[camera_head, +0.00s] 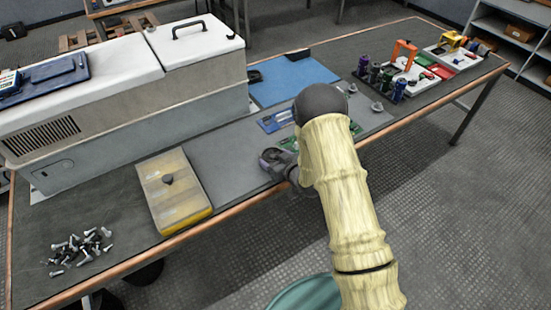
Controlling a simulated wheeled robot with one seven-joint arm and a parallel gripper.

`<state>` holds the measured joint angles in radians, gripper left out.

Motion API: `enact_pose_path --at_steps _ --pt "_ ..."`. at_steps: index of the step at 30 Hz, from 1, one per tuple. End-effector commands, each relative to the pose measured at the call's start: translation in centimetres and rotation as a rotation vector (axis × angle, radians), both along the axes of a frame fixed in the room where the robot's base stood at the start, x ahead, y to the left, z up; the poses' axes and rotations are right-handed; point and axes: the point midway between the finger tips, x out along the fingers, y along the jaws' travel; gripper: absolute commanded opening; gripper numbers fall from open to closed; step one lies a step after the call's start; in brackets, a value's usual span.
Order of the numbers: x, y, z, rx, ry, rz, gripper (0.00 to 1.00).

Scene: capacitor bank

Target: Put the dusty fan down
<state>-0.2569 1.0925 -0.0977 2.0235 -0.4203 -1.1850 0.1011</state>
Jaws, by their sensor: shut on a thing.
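My arm, in a pale yellow sleeve, reaches over the front edge of the workbench (110,205). My gripper (285,166) is at the front edge of the grey mat (220,155), partly hidden by the sleeve. It is shut on a small dark grey, rounded thing, which I take to be the dusty fan (271,156). The fan is at the mat's right front part, left of the sleeve. Whether it touches the mat or hangs just above it, I cannot tell. The fingertips are too small to make out.
A yellow-sided box with a knobbed lid (172,190) stands left of the mat. Loose bolts (80,247) lie at front left. A large white-topped machine (120,95) fills the back left. Green boards, a blue mat (293,80), capacitors (378,77) and parts trays lie to the right.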

Motion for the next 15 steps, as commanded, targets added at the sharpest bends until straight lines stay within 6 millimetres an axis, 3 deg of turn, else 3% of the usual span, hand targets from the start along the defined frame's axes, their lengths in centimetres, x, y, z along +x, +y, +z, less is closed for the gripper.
enact_pose_path --at_steps 9,10,13,15 --pt "0.04 -0.03 -0.3 0.0 -0.001 -0.001 0.49" --pt "0.03 -0.03 -0.22 0.0 -0.001 -0.001 0.76" --pt "0.03 -0.04 -0.18 0.0 0.0 -0.001 0.94" --pt "0.03 -0.06 -0.18 0.0 0.0 -0.001 0.94"
